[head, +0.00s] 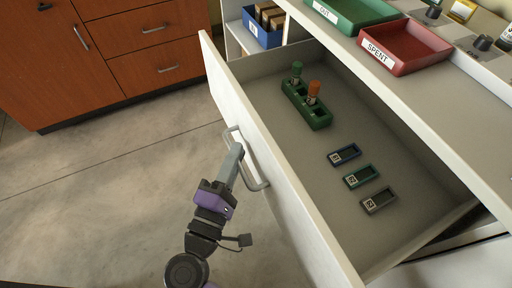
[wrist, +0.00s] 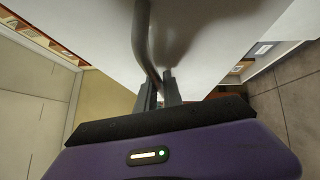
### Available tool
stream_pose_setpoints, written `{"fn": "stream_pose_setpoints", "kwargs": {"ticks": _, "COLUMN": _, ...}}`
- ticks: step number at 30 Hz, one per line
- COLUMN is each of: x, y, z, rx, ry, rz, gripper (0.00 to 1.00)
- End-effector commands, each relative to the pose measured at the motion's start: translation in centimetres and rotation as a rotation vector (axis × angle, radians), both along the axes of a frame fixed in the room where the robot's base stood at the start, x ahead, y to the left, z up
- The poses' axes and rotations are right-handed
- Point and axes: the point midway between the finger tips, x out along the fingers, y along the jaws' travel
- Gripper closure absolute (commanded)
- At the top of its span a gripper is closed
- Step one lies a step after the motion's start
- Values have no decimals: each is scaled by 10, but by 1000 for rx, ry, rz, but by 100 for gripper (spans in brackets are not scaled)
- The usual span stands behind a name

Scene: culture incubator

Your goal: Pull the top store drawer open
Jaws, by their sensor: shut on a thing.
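The top store drawer (head: 262,170) is pulled well out of the white cabinet, and its inside shows in the head view. Its grey bar handle (head: 257,184) is on the outer face of the drawer front. My gripper (head: 236,152) is at the handle and shut on it. In the wrist view the handle (wrist: 144,40) runs down between the fingers of my gripper (wrist: 160,92), against the pale drawer front (wrist: 205,45).
Inside the drawer are a green rack (head: 306,108) with two capped vials and several small labelled trays (head: 361,176). A green tray and a red SPENT tray (head: 405,48) stand on the counter above. Wooden cabinets (head: 120,45) stand at the back left. The floor (head: 110,170) left of the drawer is clear.

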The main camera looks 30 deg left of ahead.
Motion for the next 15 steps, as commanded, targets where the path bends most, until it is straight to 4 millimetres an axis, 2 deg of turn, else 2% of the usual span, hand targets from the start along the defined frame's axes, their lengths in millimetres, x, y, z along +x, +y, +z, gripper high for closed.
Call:
{"fn": "stream_pose_setpoints", "kwargs": {"ticks": 6, "x": -22, "y": 17, "z": -2, "rx": -2, "ry": 2, "rz": 0, "gripper": 100}}
{"fn": "stream_pose_setpoints", "kwargs": {"ticks": 15, "x": -36, "y": 28, "z": -2, "rx": -2, "ry": 3, "rz": -2, "gripper": 100}}
